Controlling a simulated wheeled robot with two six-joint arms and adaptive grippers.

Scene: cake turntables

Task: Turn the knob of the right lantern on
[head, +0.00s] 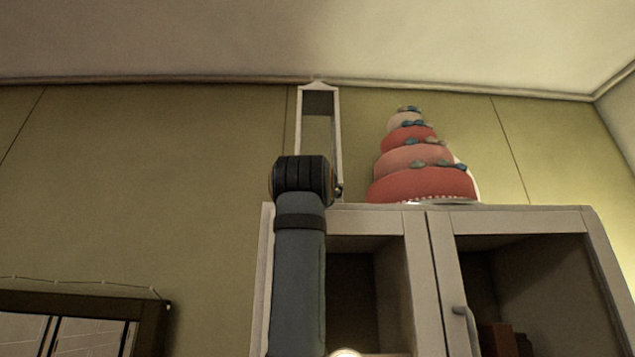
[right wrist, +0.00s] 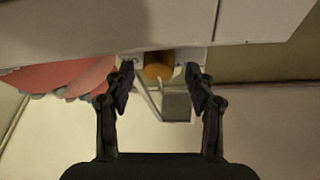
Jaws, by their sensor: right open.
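A tall white-framed lantern (head: 337,130) stands on top of the cabinet, left of the cake. My arm hides its lower part in the head view. In the right wrist view the lantern (right wrist: 176,106) shows between and beyond my fingers, with an orange-brown cylinder inside its frame. My right gripper (right wrist: 159,78) is open, its fingertips on either side of the lantern's image, with nothing visibly gripped. I cannot make out the knob for certain. Whether the fingers touch the lantern is unclear. My left gripper is not in view.
A tiered red and pink cake (head: 421,185) stands on the cabinet close to the lantern's right. The white cabinet (head: 513,219) has glass-front doors and a handle. A dark frame (head: 150,325) is at lower left. The wall left of the lantern is clear.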

